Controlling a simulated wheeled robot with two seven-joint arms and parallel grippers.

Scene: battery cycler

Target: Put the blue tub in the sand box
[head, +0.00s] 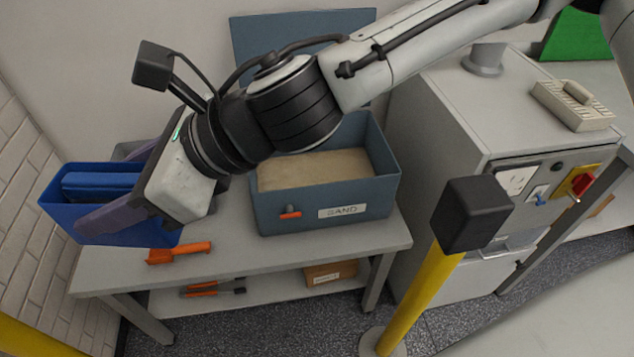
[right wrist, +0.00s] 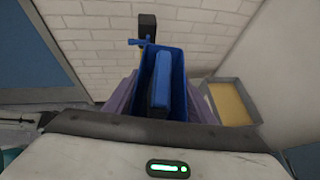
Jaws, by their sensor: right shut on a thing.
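My right gripper (head: 106,186) is shut on the blue tub (head: 62,208) at the left of the head view, its purple fingers on either side of the tub. A blue block (head: 100,184) sits inside the tub. In the right wrist view the tub (right wrist: 178,78) stands between the fingers. The sand box (head: 270,213) is an open blue-grey bin labelled SAND on the bench, to the right of the tub. Pale sand (head: 315,168) shows inside, and its raised lid (head: 255,38) stands behind. My arm hides part of it. My left gripper is not in view.
An orange tool (head: 180,253) lies on the bench (head: 230,243) below the gripper. A grey tray (right wrist: 232,104) with yellow inside shows beside the tub in the wrist view. A black-topped yellow post (head: 415,300) and a grey cabinet (head: 435,110) stand right of the sand box.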

